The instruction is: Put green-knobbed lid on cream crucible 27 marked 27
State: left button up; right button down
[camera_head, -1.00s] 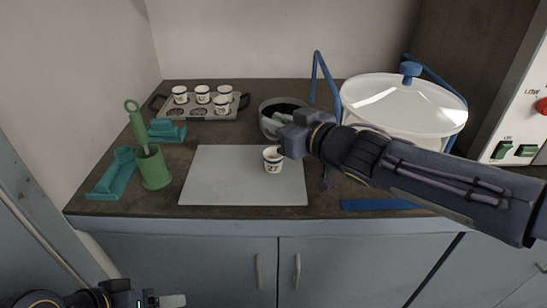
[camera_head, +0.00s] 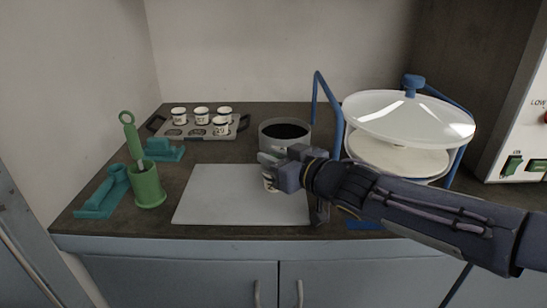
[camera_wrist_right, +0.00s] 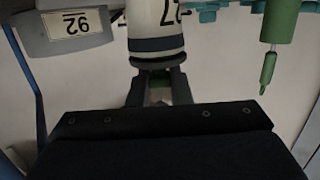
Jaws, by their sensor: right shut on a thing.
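The cream crucible 27 (camera_head: 269,184) stands on the grey mat, mostly hidden behind my right gripper in the head view. The right wrist view shows the crucible (camera_wrist_right: 156,18) upside down, with a dark blue band and part of its number. My right gripper (camera_head: 270,163) is at the crucible's top. In the wrist view its fingers (camera_wrist_right: 158,90) are shut on the green knob (camera_wrist_right: 159,81) of the lid (camera_wrist_right: 158,60). The dark lid lines up with the crucible's rim and looks against it; I cannot tell whether it is fully seated. My left gripper is out of view.
A grey mat (camera_head: 225,205) lies in front. A dark-filled pot (camera_head: 284,134) stands behind the gripper. A tray (camera_head: 187,133) with several cups is at the back left. A green holder (camera_head: 148,188) stands left. A white lidded vessel (camera_head: 405,120) is at right.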

jog(key=c, duration=1.3)
grip_release()
jog(key=shift+f, duration=0.1)
jog(key=shift+r+p, duration=0.3)
jog(key=shift+s+d+r+p, duration=0.1)
jog(key=shift+d+r+p, duration=0.1)
jog(key=shift+r+p, duration=0.1)
jog(key=p+v, duration=0.2)
jog(key=v, duration=0.1)
jog(key=p+v, duration=0.2)
jog(key=v, duration=0.2)
jog(key=p+v, duration=0.2)
jog(key=v, duration=0.2)
jog(key=shift+s+d+f, duration=0.2)
jog(key=shift+s+f, duration=0.05)
